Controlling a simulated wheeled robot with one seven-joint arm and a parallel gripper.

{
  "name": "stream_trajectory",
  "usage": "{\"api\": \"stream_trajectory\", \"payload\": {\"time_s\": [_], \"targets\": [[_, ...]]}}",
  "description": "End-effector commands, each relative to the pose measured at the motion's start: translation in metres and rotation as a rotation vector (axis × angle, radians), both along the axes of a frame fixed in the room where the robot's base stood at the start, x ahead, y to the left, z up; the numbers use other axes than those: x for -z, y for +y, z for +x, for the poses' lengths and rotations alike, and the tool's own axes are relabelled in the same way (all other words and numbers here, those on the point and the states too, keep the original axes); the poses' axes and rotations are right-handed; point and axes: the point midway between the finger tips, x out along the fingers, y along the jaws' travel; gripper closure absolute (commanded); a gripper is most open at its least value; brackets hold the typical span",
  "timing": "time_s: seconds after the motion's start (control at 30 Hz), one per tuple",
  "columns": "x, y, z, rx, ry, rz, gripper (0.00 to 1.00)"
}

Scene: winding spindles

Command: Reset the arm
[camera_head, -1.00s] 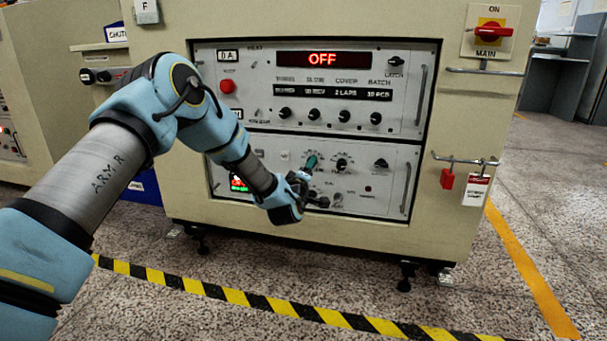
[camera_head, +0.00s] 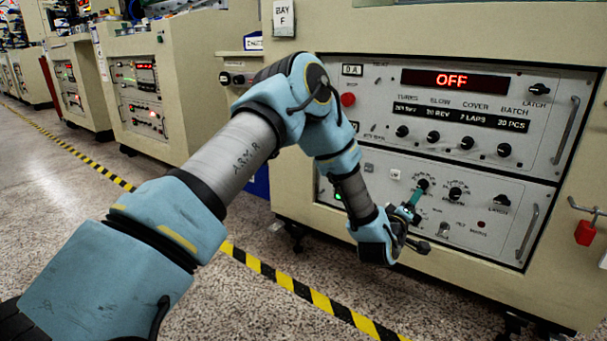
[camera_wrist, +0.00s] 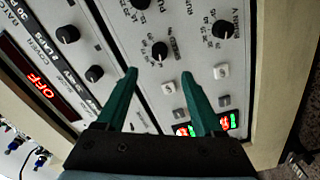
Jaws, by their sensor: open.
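My gripper (camera_head: 410,228) is in front of the lower panel of the machine in the head view, with my arm reaching from the lower left. In the wrist view its two green fingers (camera_wrist: 158,95) stand apart with nothing between them. The lower panel (camera_head: 388,180), with knobs and small square buttons, lies beyond the fingertips. Whether the fingertips touch the panel cannot be told.
The upper panel (camera_head: 480,128) shows a red OFF display (camera_head: 455,79) above a row of knobs. A red lock (camera_head: 585,232) hangs at the right. More machines (camera_head: 140,95) stand at the left. Yellow-black tape (camera_head: 300,290) marks open speckled floor before the machine.

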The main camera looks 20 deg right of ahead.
Motion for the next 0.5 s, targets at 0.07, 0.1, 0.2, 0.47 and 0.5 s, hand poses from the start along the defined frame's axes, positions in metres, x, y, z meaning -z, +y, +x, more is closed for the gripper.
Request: {"api": "stream_trajectory", "payload": {"time_s": [0.07, 0.1, 0.2, 0.47, 0.5], "targets": [[0.0, 0.0, 0.001, 0.0, 0.0, 0.001, 0.31], [-0.002, 0.002, 0.003, -0.001, -0.002, 0.009, 0.31], [-0.011, 0.014, 0.02, -0.006, -0.019, 0.071, 0.31], [-0.047, 0.143, 0.106, -0.033, -0.059, 0.544, 0.31], [-0.051, 0.171, 0.115, -0.038, -0.051, 0.623, 0.31]]}}
